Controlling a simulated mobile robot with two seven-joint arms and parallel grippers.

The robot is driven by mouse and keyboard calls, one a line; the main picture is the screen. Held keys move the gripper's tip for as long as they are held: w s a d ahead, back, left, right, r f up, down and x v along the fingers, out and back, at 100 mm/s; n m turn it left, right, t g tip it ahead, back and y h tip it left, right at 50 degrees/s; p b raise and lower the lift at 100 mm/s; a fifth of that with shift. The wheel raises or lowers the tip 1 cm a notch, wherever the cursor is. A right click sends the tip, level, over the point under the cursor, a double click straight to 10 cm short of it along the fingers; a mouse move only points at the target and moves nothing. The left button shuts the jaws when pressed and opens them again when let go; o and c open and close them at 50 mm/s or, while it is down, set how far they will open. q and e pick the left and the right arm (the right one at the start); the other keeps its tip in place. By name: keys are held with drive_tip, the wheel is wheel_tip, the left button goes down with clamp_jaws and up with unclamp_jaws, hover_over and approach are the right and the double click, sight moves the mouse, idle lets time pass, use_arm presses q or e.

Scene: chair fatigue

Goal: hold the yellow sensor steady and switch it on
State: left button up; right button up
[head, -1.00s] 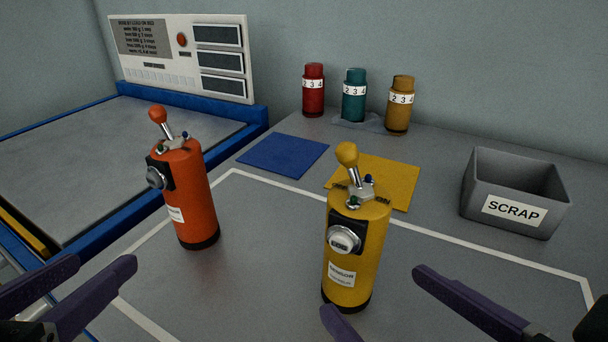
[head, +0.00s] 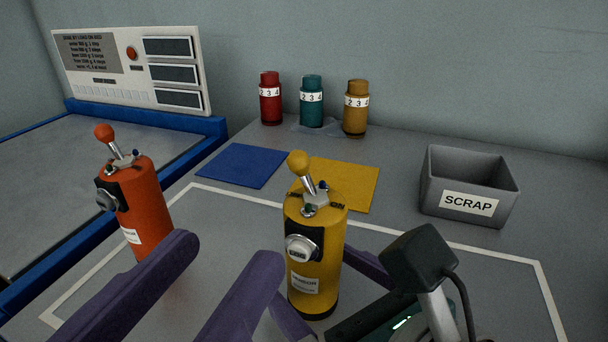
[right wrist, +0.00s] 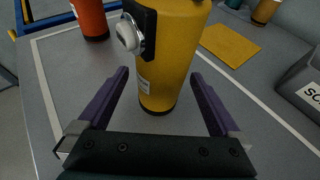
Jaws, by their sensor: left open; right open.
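The yellow sensor (head: 327,262) stands upright on the grey table, its round dial and label facing me. Its yellow-knobbed lever (head: 299,163) leans left, away from the ON mark on the right of its top. My right gripper (right wrist: 160,75) is open, its purple fingers on either side of the sensor's lower body; in the right wrist view, gaps show beside the sensor (right wrist: 170,60). In the head view, one right finger is partly hidden behind the sensor. My left gripper (head: 225,252) is open and empty, front left of the sensor.
A similar orange sensor (head: 146,215) stands to the left, near the left fingers. Behind are a blue mat (head: 243,165), a yellow mat (head: 355,185), red, teal and yellow numbered bottles, and a grey SCRAP bin (head: 470,203). A panel (head: 130,70) stands back left.

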sight(300, 264)
drive_tip(key=shift+x, duration=1.85)
